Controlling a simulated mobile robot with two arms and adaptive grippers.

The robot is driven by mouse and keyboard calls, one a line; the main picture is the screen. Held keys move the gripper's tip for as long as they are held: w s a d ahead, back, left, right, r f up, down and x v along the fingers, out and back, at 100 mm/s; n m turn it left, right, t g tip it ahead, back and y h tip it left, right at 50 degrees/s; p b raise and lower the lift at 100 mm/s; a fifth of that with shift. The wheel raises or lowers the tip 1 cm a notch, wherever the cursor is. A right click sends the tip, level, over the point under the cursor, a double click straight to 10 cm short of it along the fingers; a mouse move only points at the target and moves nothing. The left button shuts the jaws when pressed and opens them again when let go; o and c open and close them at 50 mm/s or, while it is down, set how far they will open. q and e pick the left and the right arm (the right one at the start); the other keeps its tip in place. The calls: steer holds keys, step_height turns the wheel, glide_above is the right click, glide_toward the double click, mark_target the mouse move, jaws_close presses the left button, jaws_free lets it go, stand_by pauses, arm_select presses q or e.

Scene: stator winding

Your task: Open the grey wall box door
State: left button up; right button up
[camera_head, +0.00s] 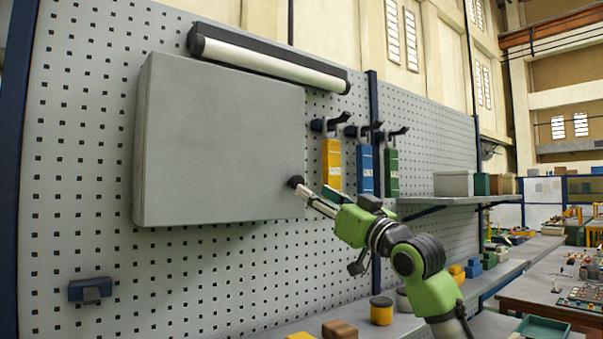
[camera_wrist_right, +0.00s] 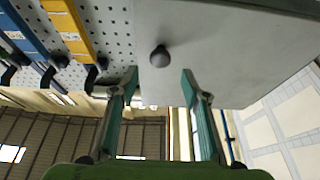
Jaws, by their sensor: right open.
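The grey wall box (camera_head: 215,140) hangs on the pegboard, and its door looks shut flat. A dark round knob (camera_head: 295,181) sits near the lower right edge of the door. My right gripper (camera_head: 308,194) is at the knob, coming in from the lower right. In the right wrist view the knob (camera_wrist_right: 160,56) shows ahead of my right gripper (camera_wrist_right: 159,82), roughly centred between its two open green fingertips. The fingers do not appear closed on it. The door face (camera_wrist_right: 215,50) also shows there. My left gripper is not in view.
A long light bar (camera_head: 270,62) is above the box. Yellow (camera_head: 332,165), blue (camera_head: 365,170) and green (camera_head: 391,172) items hang on hooks to its right. A shelf with boxes (camera_head: 453,184) is farther right. A workbench (camera_head: 400,320) runs below. The pegboard below the box is mostly clear.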

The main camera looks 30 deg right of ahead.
mark_target(299, 183)
steer(key=p+x, duration=0.1)
steer(key=x, duration=0.3)
steer(key=shift+w+p, duration=0.1)
steer(key=shift+p, duration=0.2)
steer(key=shift+p+x, duration=0.55)
steer(key=shift+x, duration=0.55)
steer(key=shift+w+f, duration=0.15)
steer(key=shift+f, duration=0.05)
steer(key=shift+c, duration=0.2)
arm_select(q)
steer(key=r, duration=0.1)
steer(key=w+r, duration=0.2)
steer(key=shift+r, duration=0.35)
arm_select(e)
jaws_close()
